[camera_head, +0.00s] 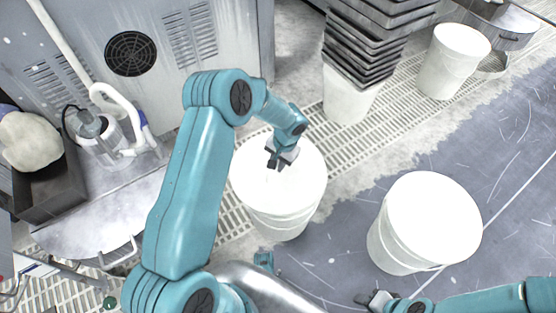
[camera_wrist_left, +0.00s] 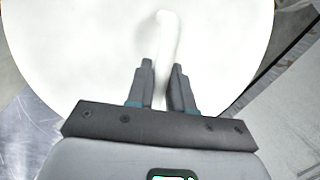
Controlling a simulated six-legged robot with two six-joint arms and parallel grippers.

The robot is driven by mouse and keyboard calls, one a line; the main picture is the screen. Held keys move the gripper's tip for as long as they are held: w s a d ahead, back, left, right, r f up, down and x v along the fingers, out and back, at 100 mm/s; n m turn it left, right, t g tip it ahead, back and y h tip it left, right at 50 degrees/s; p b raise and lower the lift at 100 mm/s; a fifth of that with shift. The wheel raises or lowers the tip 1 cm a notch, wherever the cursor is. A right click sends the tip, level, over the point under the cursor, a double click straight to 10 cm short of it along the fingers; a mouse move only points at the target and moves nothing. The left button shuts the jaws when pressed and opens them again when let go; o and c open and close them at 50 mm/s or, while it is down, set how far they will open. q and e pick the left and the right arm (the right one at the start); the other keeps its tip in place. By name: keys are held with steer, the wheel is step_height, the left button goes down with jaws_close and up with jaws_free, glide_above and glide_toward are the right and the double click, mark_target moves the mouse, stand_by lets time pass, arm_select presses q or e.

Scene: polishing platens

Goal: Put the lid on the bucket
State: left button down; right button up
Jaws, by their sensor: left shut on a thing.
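A white round lid (camera_head: 300,180) lies over the top of a white bucket (camera_head: 280,225) in the middle of the head view. I cannot tell whether it is fully seated on the rim. My left gripper (camera_head: 275,160) reaches down onto the lid. In the left wrist view, the lid (camera_wrist_left: 70,50) fills most of the picture, and my left gripper (camera_wrist_left: 163,68) is shut on its pale raised handle (camera_wrist_left: 166,28). My right gripper (camera_head: 374,299) is low in the head view, apart from the bucket; its opening is unclear.
Another white bucket (camera_head: 425,220) stands to the right on the grey-blue floor. A white bucket (camera_head: 453,62) stands at the back right, near a stack of dark trays (camera_head: 365,45). A grey machine cabinet (camera_head: 150,50) is at the back left. Floor between the two nearer buckets is clear.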

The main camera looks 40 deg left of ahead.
mark_target(286, 169)
arm_select(q)
steer(key=shift+f, duration=0.25)
stand_by(0.3)
steer(key=c, duration=0.9)
jaws_free()
step_height(286, 169, up, 16)
steer(key=w+d+p, duration=0.2)
steer(key=p, duration=0.2)
steer(key=s+d+f+h, duration=0.4)
steer(key=s+d+f, duration=0.6)
steer(key=d+f, duration=0.15)
steer(key=s+d+f+n+t+h, duration=0.1)
steer(key=s+d, duration=0.2)
steer(key=s, duration=0.3)
steer(key=s+d+f+n+h, duration=0.1)
steer(key=s+d+f, duration=0.1)
steer(key=s, duration=0.4)
steer(key=shift+t, duration=0.3)
steer(key=r+p, duration=1.5)
steer(key=s+r+p, duration=0.1)
steer(key=r+p, duration=0.7)
steer(key=shift+d+r, duration=0.1)
steer(key=shift+r, duration=0.15)
